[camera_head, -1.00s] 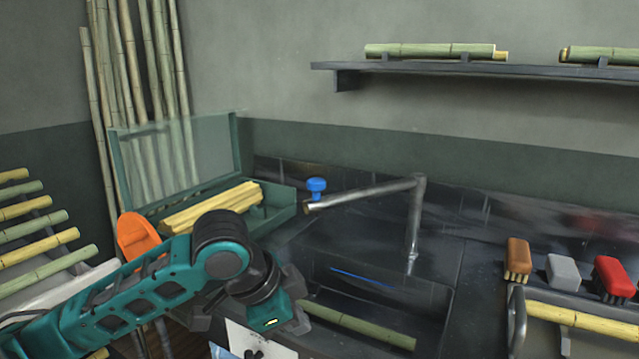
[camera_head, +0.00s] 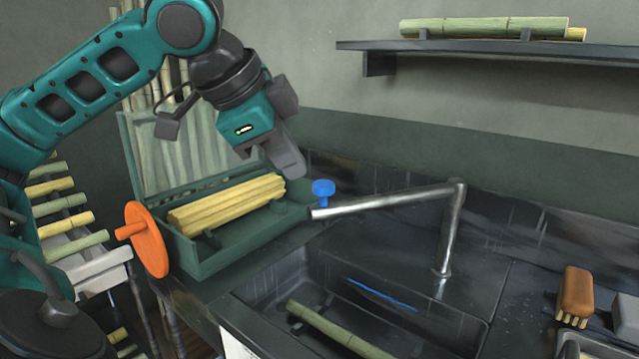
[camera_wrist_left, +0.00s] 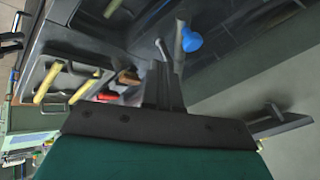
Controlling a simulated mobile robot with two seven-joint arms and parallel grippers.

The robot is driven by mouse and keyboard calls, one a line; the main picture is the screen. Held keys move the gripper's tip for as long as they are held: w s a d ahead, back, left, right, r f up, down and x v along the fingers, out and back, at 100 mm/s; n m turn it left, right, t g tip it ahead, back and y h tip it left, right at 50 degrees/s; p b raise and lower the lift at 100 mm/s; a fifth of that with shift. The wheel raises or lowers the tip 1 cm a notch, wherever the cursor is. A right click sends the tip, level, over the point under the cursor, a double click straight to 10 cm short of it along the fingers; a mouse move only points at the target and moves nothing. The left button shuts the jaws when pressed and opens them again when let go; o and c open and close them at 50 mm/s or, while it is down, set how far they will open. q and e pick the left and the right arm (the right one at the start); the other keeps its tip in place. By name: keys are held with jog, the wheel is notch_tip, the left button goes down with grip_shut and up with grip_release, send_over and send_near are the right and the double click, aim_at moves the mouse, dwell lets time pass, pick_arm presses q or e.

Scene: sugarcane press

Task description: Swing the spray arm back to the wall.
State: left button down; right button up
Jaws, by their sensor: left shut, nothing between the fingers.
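The spray arm (camera_head: 395,200) is a grey metal pipe on an upright post behind the sink. It points left, and its free end is beside a blue knob (camera_head: 323,188). The knob also shows in the left wrist view (camera_wrist_left: 191,39), with a grey pipe end beside the fingers. My left gripper (camera_head: 288,162) is shut and empty, pointing down, above and left of the knob in the picture. I see no contact with the knob or the pipe. My right gripper is not in view.
A green open box (camera_head: 220,255) with yellow cane and an orange wheel (camera_head: 147,240) stands left of the sink. The sink (camera_head: 265,275) holds a green cane. A brown brush (camera_head: 577,292) lies at right. A wall shelf (camera_head: 500,50) holds cane.

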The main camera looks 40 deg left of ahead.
aim_at(316, 183)
pick_arm(q)
jog(key=w+f, duration=0.2)
jog(key=w+a+f, duration=0.1)
jog(key=w+f, duration=0.1)
jog(key=w+f+p, duration=0.1)
jog(key=w, duration=0.1)
jog(key=shift+w+a+f, duration=0.1)
jog(key=shift+a+f, duration=0.25)
jog(key=shift+f, duration=0.05)
jog(key=shift+w+a+f, duration=0.15)
jog(key=shift+w+a, duration=0.2)
jog(key=shift+w, duration=0.1)
jog(key=shift+a, duration=0.1)
